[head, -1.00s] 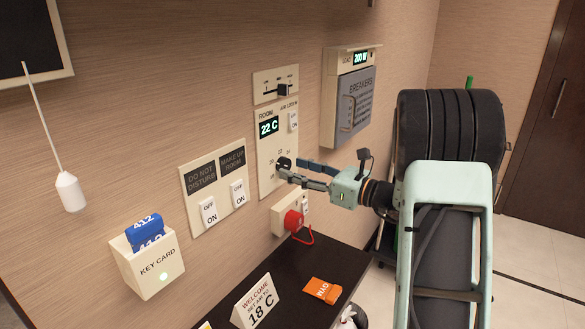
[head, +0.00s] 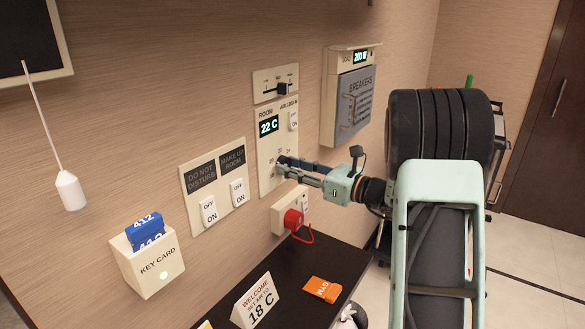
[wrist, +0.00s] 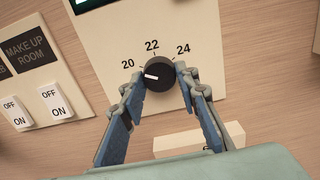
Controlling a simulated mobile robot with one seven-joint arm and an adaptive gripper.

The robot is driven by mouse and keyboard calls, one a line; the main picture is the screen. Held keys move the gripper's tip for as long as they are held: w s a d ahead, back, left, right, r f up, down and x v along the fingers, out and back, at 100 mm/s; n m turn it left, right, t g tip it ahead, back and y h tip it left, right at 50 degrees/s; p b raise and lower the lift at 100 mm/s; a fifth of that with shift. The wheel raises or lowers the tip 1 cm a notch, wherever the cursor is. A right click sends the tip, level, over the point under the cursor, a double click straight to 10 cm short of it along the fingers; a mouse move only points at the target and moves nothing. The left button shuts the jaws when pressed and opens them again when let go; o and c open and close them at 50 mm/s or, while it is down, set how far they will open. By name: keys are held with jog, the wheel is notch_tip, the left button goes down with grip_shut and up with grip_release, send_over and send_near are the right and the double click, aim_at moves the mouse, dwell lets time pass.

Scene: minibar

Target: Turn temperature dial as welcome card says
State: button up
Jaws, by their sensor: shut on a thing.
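The temperature dial is a round black knob (wrist: 159,75) on a cream room panel (head: 265,150). In the wrist view its white pointer mark aims left, a little below the printed 20; 22 is above and 24 is to the right. My gripper (wrist: 163,82) is shut on the dial, with one finger on each side of it. In the head view my gripper (head: 280,163) covers most of the dial. The panel display (head: 269,126) reads 22 C. The welcome card (head: 256,303) stands on the dark table and reads "set AC to 18 C".
An air switch (head: 293,121) sits on the panel above the dial. A slider panel (head: 276,85) is above, and a socket with a red plug (head: 293,219) is below. Breakers (head: 352,100) hang to the right. Sign switches (head: 223,200) and the key card holder (head: 150,262) are left.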

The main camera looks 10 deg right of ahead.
jog(key=shift+f+b, duration=0.1)
jog(key=shift+b, duration=0.3)
jog(key=n+b, duration=1.1)
jog(key=b, duration=0.6)
jog(key=shift+d+n, duration=0.1)
jog(key=shift+n, duration=0.3)
jog(key=o, duration=1.2)
jog(key=shift+c, duration=0.2)
jog(key=v, duration=1.2)
jog(key=shift+r, duration=0.2)
